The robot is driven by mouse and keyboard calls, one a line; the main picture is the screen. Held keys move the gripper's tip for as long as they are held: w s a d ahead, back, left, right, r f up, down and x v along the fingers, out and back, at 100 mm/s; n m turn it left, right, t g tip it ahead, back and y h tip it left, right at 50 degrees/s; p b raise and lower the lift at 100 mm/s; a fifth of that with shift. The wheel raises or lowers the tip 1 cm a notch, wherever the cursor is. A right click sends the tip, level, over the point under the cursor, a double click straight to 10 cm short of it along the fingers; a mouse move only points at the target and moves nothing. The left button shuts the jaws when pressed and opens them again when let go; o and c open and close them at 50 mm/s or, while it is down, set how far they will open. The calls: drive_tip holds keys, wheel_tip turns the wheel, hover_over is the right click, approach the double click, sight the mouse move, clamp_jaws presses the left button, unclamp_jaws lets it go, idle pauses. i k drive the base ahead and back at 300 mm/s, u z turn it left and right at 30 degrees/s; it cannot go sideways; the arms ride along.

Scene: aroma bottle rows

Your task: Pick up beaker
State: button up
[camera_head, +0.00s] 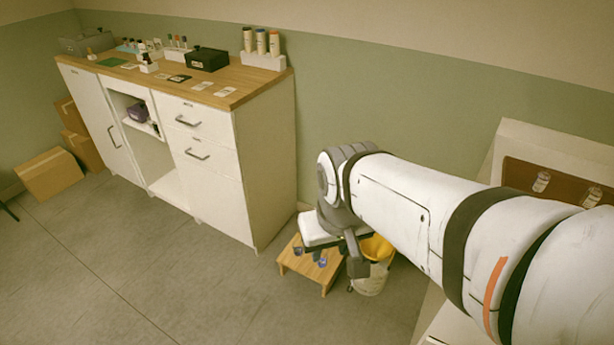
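I cannot tell for certain which object is the beaker. Two small clear glass-like vessels, a left one (541,181) and a right one (592,197), are at the brown panel on the right; either could be a beaker. Small bluish cups (322,262) are on a low wooden stool (297,265) on the floor. My gripper (356,264) is near the stool and a bucket, at the end of my outstretched white arm. Its fingers are dark and small, and partly hidden by the wrist, so their opening does not show.
A white cabinet (263,165) with a wooden top holds bottles, cards and a black box (207,59). Cardboard boxes (49,174) lie at the left. The floor in front is clear.

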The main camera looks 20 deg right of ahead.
sight(321, 264)
drive_tip(key=z, duration=0.4)
drive_tip(key=i, duration=0.9)
drive_tip(key=z, duration=0.35)
drive_tip(key=k, duration=0.9)
drive_tip(key=z, duration=0.15)
drive_tip(key=i, duration=0.9)
